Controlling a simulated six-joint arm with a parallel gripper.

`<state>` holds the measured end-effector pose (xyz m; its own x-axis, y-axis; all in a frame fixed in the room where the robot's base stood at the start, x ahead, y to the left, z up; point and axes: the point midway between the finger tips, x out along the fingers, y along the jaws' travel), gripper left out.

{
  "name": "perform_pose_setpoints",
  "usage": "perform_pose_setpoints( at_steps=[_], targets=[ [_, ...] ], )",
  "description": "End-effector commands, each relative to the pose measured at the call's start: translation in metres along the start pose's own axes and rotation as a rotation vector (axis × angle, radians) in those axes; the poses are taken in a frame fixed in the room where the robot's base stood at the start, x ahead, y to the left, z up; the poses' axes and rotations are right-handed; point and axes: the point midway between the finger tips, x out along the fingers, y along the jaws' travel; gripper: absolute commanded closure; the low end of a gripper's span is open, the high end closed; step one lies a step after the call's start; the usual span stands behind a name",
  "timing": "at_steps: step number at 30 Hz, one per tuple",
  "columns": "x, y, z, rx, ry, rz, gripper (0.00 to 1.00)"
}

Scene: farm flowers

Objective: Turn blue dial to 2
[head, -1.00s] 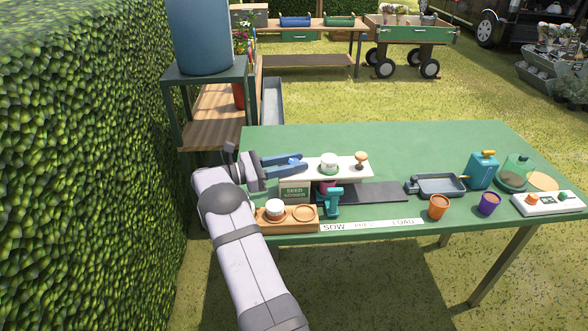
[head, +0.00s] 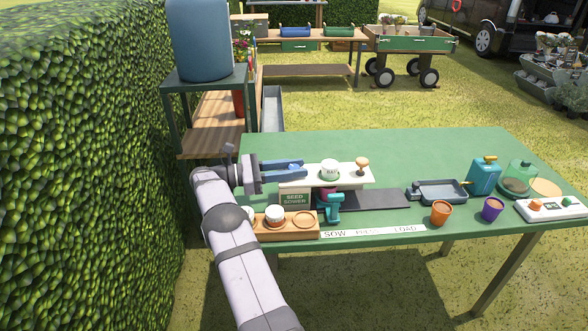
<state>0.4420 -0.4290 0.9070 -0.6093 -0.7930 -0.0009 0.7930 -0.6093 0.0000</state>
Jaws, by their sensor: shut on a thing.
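The seed sower stands at the left of the green table, with a white top plate (head: 345,176), a green sign (head: 294,199) and a teal handle (head: 334,206). My gripper (head: 301,168) has blue fingers and reaches from the left over the left end of the top plate. It is shut, apparently on the blue dial, which the fingers hide. The dial's marks and pointer cannot be read. A white cup-like part with a green base (head: 330,171) and an orange-topped knob (head: 362,165) stand on the plate, to the right of the fingers.
A wooden tray (head: 303,223) holding a white cup (head: 275,212) lies in front of the sower. To the right are a grey tray (head: 441,190), an orange pot (head: 441,212), a purple pot (head: 492,209) and a teal can (head: 484,174). The back of the table is clear.

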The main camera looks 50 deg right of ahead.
Motion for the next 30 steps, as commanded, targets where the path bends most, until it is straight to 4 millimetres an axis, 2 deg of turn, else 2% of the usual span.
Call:
perform_pose_setpoints(
  at_steps=[1, 3, 15, 20, 28, 30],
  targets=[
    [0.0, -0.001, 0.0, -0.002, -0.001, -0.002, 0.65],
    [0.0, -0.001, 0.0, -0.002, -0.001, -0.002, 0.53],
    [-0.004, 0.0, -0.001, 0.0, -0.001, 0.001, 0.53],
    [-0.018, 0.001, -0.002, 0.0, -0.001, 0.002, 0.53],
    [-0.052, 0.0, -0.003, 0.0, 0.0, 0.002, 0.53],
    [-0.054, 0.001, -0.003, 0.0, -0.002, 0.0, 0.53]
  ],
)
